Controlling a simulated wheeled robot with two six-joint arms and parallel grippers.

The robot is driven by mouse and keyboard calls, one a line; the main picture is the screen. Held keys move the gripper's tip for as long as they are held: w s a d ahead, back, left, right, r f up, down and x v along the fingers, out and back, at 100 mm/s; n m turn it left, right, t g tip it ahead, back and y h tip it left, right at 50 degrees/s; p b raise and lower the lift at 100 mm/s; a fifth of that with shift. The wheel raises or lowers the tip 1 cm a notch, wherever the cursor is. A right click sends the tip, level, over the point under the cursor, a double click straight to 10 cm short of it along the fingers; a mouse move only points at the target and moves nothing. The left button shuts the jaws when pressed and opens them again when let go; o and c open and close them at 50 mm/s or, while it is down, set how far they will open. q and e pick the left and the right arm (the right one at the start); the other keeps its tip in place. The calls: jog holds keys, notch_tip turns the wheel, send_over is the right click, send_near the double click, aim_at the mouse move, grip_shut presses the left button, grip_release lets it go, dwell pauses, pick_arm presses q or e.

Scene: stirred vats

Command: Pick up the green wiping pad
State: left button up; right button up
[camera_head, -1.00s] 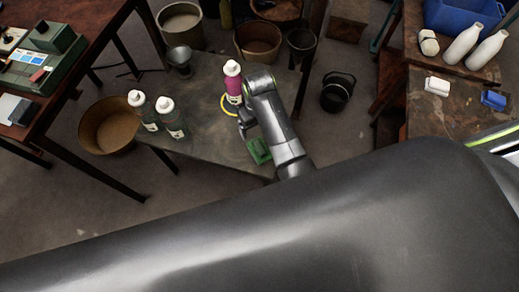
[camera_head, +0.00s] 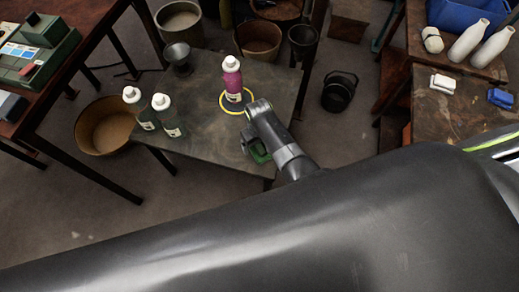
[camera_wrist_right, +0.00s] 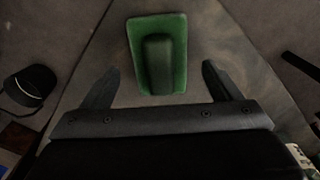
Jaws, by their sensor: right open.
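The green wiping pad (camera_head: 260,157) lies on the dark worktable (camera_head: 205,98) near its front edge. In the head view my right gripper and wrist cover most of it. In the right wrist view the whole pad (camera_wrist_right: 157,53) shows, a green rectangle with a raised grip block. My right gripper (camera_wrist_right: 160,68) is open and empty. Its fingers sit to the left and right of the pad's near end, apart from it. In the head view the right gripper (camera_head: 250,143) is just above the pad. My left gripper is not in view.
A magenta bottle (camera_head: 232,82) stands in a yellow ring (camera_head: 224,108) behind the gripper. Two white-capped bottles (camera_head: 168,117) stand at the table's left, with a grey funnel-like cup (camera_head: 178,57) at the back left. A black bucket (camera_head: 339,92) is on the floor to the right.

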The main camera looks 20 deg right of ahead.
jog(key=shift+f, duration=0.95)
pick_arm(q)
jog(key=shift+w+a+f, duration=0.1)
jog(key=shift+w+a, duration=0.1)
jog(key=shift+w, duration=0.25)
pick_arm(e)
jog(key=c, duration=1.1)
jog(key=shift+r, duration=0.1)
